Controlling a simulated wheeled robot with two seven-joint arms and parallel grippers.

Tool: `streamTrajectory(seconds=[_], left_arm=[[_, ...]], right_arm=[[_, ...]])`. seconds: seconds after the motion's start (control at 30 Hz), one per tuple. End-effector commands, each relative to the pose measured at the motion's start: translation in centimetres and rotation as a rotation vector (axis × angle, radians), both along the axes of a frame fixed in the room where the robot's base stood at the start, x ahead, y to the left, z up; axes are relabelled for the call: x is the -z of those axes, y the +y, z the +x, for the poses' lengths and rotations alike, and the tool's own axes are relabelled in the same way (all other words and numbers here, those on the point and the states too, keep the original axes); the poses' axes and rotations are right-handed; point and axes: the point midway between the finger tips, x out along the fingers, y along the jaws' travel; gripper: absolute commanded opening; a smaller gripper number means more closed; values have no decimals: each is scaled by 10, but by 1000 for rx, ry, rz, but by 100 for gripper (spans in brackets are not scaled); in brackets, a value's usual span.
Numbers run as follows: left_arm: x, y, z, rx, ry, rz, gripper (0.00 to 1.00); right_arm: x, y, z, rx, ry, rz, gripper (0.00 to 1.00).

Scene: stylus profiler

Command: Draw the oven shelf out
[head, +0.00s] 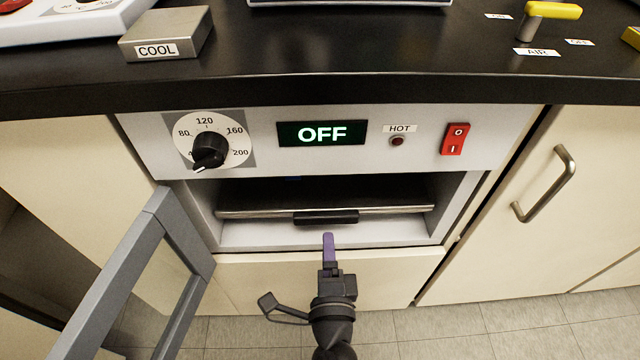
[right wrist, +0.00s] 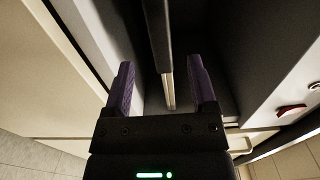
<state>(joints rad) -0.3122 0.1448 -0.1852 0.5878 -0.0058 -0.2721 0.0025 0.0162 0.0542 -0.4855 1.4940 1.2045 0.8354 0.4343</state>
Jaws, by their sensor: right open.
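The oven shelf (head: 240,212) is a thin metal plate inside the open oven cavity, with a black handle (head: 326,217) at the middle of its front edge. My right gripper (head: 328,238) is just in front of and slightly below the handle in the head view. In the right wrist view its two purple fingers (right wrist: 162,75) are spread apart, with the dark handle bar (right wrist: 156,35) and the shelf's pale edge (right wrist: 168,90) showing in the gap between them. Nothing is gripped. Whether a finger touches the handle cannot be told. My left gripper is out of view.
The oven door (head: 125,265) stands open at the left. Above the cavity are a dial (head: 208,145), an OFF display (head: 321,133), a HOT lamp (head: 397,141) and a red switch (head: 455,139). The dark worktop (head: 330,50) overhangs. A cabinet handle (head: 550,185) juts out at right.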

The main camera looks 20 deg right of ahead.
Motion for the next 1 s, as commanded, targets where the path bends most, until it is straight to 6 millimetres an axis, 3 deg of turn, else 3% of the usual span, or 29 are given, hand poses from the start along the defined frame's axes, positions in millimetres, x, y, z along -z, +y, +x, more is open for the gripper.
streamTrajectory(seconds=[0.3,0.4,0.73,1.0], left_arm=[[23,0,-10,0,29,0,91],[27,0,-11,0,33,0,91],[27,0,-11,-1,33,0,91],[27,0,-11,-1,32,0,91]], right_arm=[[5,-20,68,-1,1,-3,74],[4,-24,82,-1,1,-4,74],[1,-26,90,-3,0,-4,74],[1,-26,90,-3,0,-4,18]])
